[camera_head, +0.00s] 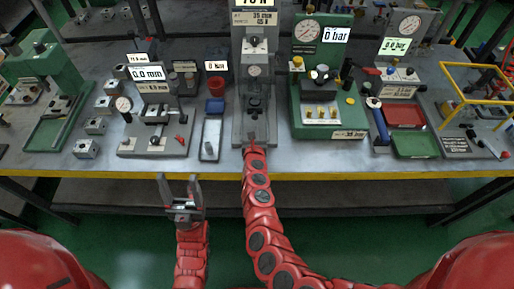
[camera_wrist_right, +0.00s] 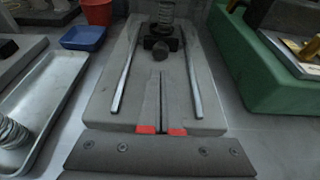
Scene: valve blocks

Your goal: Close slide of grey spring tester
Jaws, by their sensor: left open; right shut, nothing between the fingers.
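The grey spring tester (camera_head: 239,100) stands upright at the middle of the bench in the head view, with a dial on its column and a display above. Contact cannot be told. My left gripper (camera_head: 178,178) is open and empty in front of the bench edge.
Left of the tester are a tray (camera_head: 210,138), a red cup (camera_head: 216,86) and a grey gauge stand (camera_head: 154,145). Right of it is a green gauge unit (camera_head: 322,60). A yellow strip (camera_head: 400,174) marks the bench's front edge.

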